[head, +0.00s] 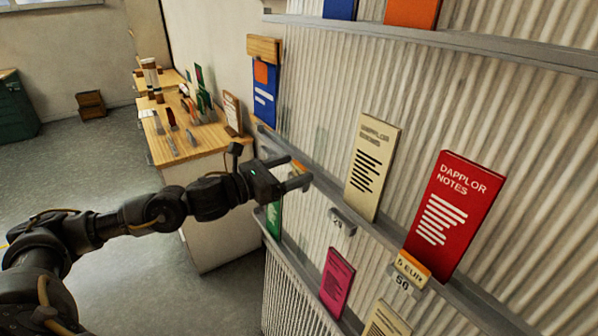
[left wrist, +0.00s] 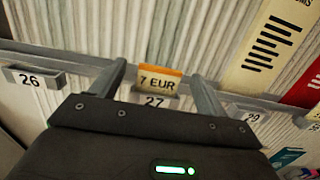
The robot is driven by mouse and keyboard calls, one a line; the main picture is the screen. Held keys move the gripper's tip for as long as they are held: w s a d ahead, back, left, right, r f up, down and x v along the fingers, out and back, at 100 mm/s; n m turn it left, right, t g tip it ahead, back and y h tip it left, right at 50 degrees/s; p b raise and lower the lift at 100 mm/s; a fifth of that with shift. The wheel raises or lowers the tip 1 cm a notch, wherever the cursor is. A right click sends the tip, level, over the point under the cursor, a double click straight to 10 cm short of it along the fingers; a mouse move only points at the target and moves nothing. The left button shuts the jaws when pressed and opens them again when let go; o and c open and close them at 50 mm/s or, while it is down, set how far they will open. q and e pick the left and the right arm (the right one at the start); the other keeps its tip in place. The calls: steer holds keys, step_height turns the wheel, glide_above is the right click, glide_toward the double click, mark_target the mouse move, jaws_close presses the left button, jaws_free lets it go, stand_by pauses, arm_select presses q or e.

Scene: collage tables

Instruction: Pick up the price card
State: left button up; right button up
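The price card (left wrist: 160,82), white with an orange top edge and reading "7 EUR", stands upright at the rail in the left wrist view, above a label "27" (left wrist: 154,101). My left gripper (left wrist: 158,72) has its two fingers apart, one on each side of this card, with gaps showing between card and fingers. In the head view my left gripper (head: 297,171) reaches the shelf rail, and a bit of orange shows between its fingers. A second price card (head: 412,268), reading "5 EUR", sits on the rail below the red booklet, above a label "50". My right gripper is not in view.
A cream booklet (head: 372,167) and a red booklet (head: 453,215) lean on the corrugated wall right of my gripper. A pink booklet (head: 337,283) stands on the lower rail. A wooden counter (head: 185,150) with small items stands behind left. Floor at left is clear.

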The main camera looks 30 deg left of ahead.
arm_select(q)
steer(key=c, duration=1)
steer(key=shift+r, duration=0.15)
